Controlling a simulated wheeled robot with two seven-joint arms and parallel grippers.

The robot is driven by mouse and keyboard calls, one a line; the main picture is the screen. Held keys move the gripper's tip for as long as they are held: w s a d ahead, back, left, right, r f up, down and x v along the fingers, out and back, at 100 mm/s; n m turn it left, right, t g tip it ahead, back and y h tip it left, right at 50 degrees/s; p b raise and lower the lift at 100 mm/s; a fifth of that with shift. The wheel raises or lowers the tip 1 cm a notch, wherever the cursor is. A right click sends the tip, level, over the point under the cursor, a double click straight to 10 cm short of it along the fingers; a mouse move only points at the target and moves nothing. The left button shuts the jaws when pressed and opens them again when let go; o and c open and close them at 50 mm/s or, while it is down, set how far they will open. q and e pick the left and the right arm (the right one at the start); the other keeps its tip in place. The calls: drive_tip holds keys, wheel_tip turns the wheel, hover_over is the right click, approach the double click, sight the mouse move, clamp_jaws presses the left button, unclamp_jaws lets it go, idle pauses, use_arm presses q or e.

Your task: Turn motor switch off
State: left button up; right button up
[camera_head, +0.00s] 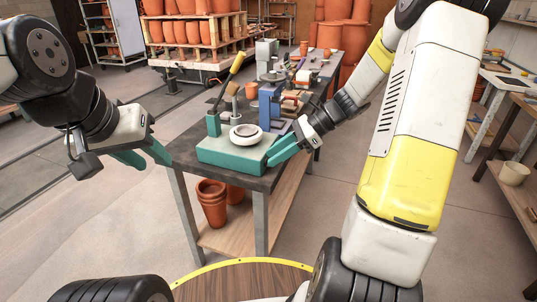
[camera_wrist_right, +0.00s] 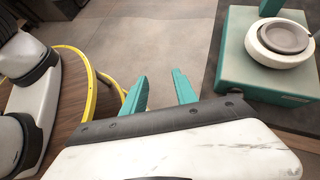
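A teal machine box (camera_head: 228,152) sits on the near end of the dark workbench, with a round white and grey wheel (camera_head: 247,133) on top. The right wrist view shows its teal casing (camera_wrist_right: 238,75) and wheel (camera_wrist_right: 282,40) at the upper right. I cannot make out the motor switch in either view. My right gripper (camera_head: 269,158) is open and empty at the box's right side; in the right wrist view its teal fingers (camera_wrist_right: 160,86) stand apart, left of the box. My left gripper (camera_head: 154,164) is open and empty, left of the bench.
A lever with a yellow handle (camera_head: 236,67) rises at the box's back left. A blue device (camera_head: 269,105) and other items crowd the bench behind. Terracotta pots (camera_head: 212,203) stand on the lower shelf (camera_head: 234,238). Floor left of the bench is clear.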

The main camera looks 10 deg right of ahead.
drive_tip(key=w+d+f+m+t+y, duration=0.3)
drive_tip(key=w+d+f+m+t, duration=0.15)
drive_tip(key=f+m, duration=0.35)
drive_tip(key=w+d+f+m+t+y, duration=0.2)
drive_tip(key=w+d+f+m+t, duration=0.3)
drive_tip(key=m, duration=0.4)
drive_tip(key=shift+g, duration=0.55)
drive_tip(key=shift+w+d+f+x, duration=0.1)
drive_tip(key=shift+w+f+x, duration=0.1)
drive_tip(key=shift+x, duration=1.15)
drive_tip(key=shift+w+d+f+x, duration=0.1)
drive_tip(key=shift+f+x, duration=0.05)
drive_tip(key=shift+x, duration=1.2)
drive_tip(key=shift+w+d+f+x, duration=0.1)
drive_tip(key=shift+f+x, duration=0.1)
drive_tip(key=shift+x, duration=1.15)
clamp_jaws()
